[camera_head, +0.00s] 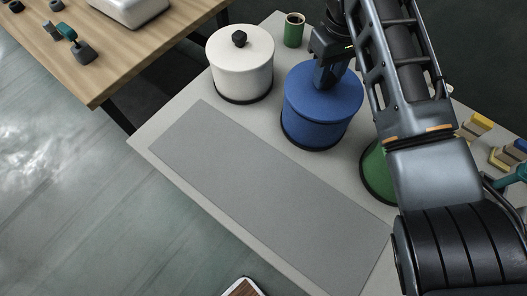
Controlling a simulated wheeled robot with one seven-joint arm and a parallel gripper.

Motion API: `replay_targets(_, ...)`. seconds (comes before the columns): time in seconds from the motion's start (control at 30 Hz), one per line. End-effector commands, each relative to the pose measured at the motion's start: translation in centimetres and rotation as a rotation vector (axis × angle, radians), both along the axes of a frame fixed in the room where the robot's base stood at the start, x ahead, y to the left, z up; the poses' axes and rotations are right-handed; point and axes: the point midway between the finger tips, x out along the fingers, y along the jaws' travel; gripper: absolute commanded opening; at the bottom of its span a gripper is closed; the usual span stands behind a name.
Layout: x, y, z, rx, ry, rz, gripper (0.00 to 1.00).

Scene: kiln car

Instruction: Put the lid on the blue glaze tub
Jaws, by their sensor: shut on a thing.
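The blue glaze tub (312,132) stands upright on the grey table, right of the white tub. A blue round lid (345,97) is at its top, lined up with the tub's rim as far as I can see. My gripper (326,78) points down at the middle of the lid and is shut on it, apparently by its knob. The fingertips and arm hide the knob and part of the lid's far side. I cannot tell whether a small gap is left between lid and tub.
A white tub (240,72) with a black-knobbed lid stands close on the left. A small green cup (294,30) is behind. A green tub (377,172), partly hidden by my arm, is at right. The grey mat (270,200) in front is clear. A wooden table (120,60) is at upper left.

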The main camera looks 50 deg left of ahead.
Motion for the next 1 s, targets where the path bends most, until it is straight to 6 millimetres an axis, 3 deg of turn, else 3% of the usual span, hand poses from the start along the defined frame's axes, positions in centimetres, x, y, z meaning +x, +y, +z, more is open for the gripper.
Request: replay_targets(1.0,0.0,0.0,-1.1,0.001,0.000,0.000,0.00)
